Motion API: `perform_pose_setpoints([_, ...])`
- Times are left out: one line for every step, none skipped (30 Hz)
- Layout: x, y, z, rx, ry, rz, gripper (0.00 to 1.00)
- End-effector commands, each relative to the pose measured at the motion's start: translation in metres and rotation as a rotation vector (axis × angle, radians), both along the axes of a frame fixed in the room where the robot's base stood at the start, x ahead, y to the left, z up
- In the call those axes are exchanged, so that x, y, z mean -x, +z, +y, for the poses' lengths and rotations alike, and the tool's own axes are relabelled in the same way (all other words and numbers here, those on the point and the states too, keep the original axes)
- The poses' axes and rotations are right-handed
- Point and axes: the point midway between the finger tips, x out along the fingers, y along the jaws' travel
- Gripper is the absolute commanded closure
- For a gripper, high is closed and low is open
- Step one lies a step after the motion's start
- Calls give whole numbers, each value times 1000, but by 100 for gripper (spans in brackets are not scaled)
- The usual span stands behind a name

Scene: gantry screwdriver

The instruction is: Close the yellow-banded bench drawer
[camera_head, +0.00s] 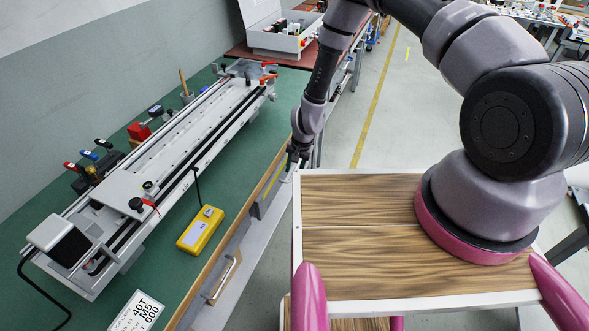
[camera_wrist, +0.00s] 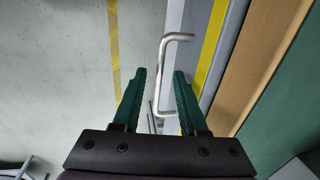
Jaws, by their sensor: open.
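The yellow-banded drawer shows in the wrist view as a grey front with a yellow band (camera_wrist: 211,45) along it, beside the wooden bench edge. Its silver bar handle (camera_wrist: 164,52) runs between my fingers, with clear space on both sides. My gripper (camera_wrist: 160,74) is open, its two green fingers straddling the handle without visible contact. In the head view my gripper (camera_head: 290,163) hangs low at the bench's front side, and the yellow band (camera_head: 274,182) shows just below left of it. How far the drawer stands out is unclear.
The green bench (camera_head: 165,265) carries a long gantry rail machine (camera_head: 185,135) and a yellow box (camera_head: 200,229). Another drawer handle (camera_head: 224,279) is nearer on the same bench front. Open grey floor (camera_head: 380,120) with a yellow line lies to the right.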

Motion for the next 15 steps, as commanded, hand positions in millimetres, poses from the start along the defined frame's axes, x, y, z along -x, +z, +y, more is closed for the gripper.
perform_pose_setpoints([0, 0, 0, 0, 0, 0, 58])
perform_pose_setpoints([0, 0, 0, 0, 0, 0, 58])
perform_pose_setpoints([0, 0, 0, 0, 0, 0, 65])
perform_pose_setpoints([0, 0, 0, 0, 0, 0, 77])
perform_pose_setpoints([0, 0, 0, 0, 0, 0, 88])
perform_pose_setpoints([0, 0, 0, 0, 0, 0, 100])
perform_pose_setpoints([0, 0, 0, 0, 0, 0, 100])
perform_pose_setpoints([0, 0, 0, 0, 0, 0, 100])
perform_pose_setpoints([0, 0, 0, 0, 0, 0, 100])
perform_pose_setpoints([0, 0, 0, 0, 0, 0, 100])
perform_pose_setpoints([0, 0, 0, 0, 0, 0, 100])
perform_pose_setpoints([0, 0, 0, 0, 0, 0, 100])
perform_pose_setpoints([0, 0, 0, 0, 0, 0, 100])
perform_pose_setpoints([0, 0, 0, 0, 0, 0, 100])
perform_pose_setpoints([0, 0, 0, 0, 0, 0, 100])
